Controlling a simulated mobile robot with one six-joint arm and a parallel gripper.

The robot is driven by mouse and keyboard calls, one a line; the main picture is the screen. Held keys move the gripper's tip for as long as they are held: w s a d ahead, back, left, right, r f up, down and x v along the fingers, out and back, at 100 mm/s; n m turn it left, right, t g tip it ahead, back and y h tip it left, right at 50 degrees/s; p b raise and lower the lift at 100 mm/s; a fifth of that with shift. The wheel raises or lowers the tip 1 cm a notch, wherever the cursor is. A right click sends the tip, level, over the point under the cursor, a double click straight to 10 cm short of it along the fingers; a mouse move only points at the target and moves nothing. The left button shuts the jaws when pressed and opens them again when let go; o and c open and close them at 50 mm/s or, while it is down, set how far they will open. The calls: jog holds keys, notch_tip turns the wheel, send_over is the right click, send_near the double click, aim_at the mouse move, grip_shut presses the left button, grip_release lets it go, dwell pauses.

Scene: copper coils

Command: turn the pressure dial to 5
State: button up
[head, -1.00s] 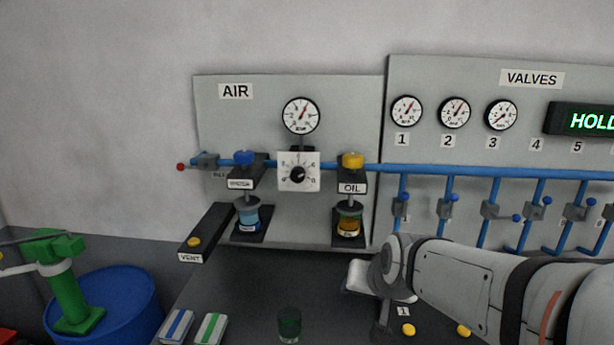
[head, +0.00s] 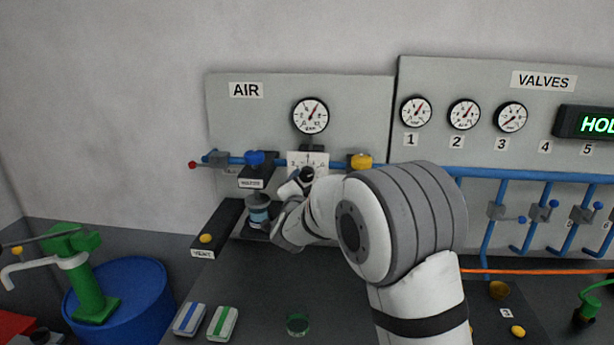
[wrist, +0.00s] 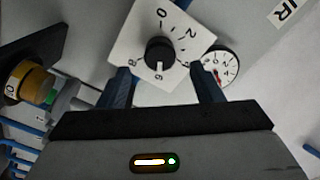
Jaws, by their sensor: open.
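The pressure dial is a black knob (wrist: 160,52) on a white square plate (wrist: 133,43) with numbers around it. In the wrist view a pale mark on the knob seems to point down, near the 6; the exact setting is hard to tell. In the head view the plate (head: 308,158) shows above my wrist, which partly covers it. My gripper (wrist: 163,86) is open, its two blue-grey fingers apart below the knob in the wrist view, with nothing between them. I cannot tell whether a finger touches the plate. The air gauge (head: 311,115) hangs above the dial.
A blue pipe (head: 225,160) crosses the panel beside the dial. The yellow-topped oil unit (head: 360,161) is close on the right, the blue-topped unit (head: 255,158) on the left. A vent block (head: 216,229), two flat blocks and a cup (head: 297,323) are below.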

aim_at(307, 178)
jog(key=w+p, duration=0.1)
jog(key=w, duration=0.3)
jog(key=shift+w+d, duration=0.15)
jog(key=shift+w, duration=0.25)
jog(key=c, duration=0.9)
jog(key=shift+d, duration=0.1)
jog(key=shift+c, duration=0.4)
jog(key=shift+n, duration=0.3)
